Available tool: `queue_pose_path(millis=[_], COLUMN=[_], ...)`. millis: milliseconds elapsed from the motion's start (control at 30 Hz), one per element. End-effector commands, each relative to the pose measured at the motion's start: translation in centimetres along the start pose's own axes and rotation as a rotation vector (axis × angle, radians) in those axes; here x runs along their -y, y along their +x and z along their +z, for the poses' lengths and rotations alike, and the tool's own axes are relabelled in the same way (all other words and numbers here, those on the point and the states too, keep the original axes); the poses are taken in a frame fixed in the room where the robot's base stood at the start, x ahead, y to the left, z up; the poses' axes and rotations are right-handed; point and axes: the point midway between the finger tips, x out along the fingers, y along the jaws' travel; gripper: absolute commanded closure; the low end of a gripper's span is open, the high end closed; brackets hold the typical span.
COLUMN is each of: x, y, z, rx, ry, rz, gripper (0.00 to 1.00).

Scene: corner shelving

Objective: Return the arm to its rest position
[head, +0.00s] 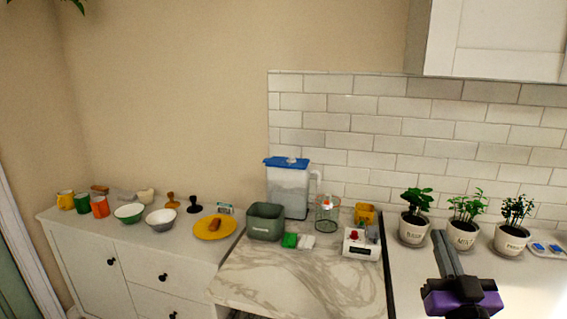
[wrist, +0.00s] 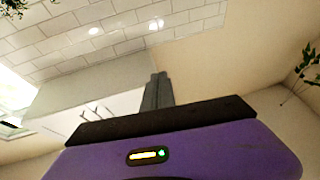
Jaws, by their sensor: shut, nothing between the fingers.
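My gripper (head: 440,238) is at the lower right of the head view, in front of the potted herbs and above the right counter. Its grey fingers are together and point up, and its purple body is below them. Nothing is between the fingers. In the wrist view the shut fingers (wrist: 158,92) show against a white cabinet, and the purple body fills the bottom. The rest of my arm is mostly out of the frame.
Potted herbs (head: 463,233) stand behind my gripper. A marble counter (head: 285,280) holds a blue-lidded pitcher (head: 288,190) and a grey-green bin (head: 266,222). A white sideboard (head: 135,271) with mugs and bowls is at left. A wall cabinet (head: 500,45) hangs at upper right.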

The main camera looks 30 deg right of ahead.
Motion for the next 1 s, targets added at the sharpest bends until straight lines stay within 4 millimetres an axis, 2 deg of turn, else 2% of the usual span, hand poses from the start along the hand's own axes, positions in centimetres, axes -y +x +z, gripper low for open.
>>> queue_pose_path(millis=[33, 200, 333, 500, 633, 800, 900, 1000], x=[1.8, 6.4, 9.2, 11.8, 12.9, 13.2, 12.9, 12.4], y=[-2.0, -8.5, -13.6, -20.5, -25.8, -32.6, -35.9, -38.1], z=[0.9, 2.5, 3.1, 3.5, 3.6, 4.1, 4.3, 4.6], rx=[0.022, 0.077, 0.129, 0.217, 0.304, 0.451, 0.528, 0.583], ry=[0.008, 0.041, 0.064, 0.091, 0.101, 0.094, 0.086, 0.075], rz=[-0.039, -0.158, -0.25, -0.37, -0.464, -0.584, -0.641, -0.684], gripper=[1.0, 1.0, 1.0, 1.0, 1.0, 1.0, 1.0, 1.0])
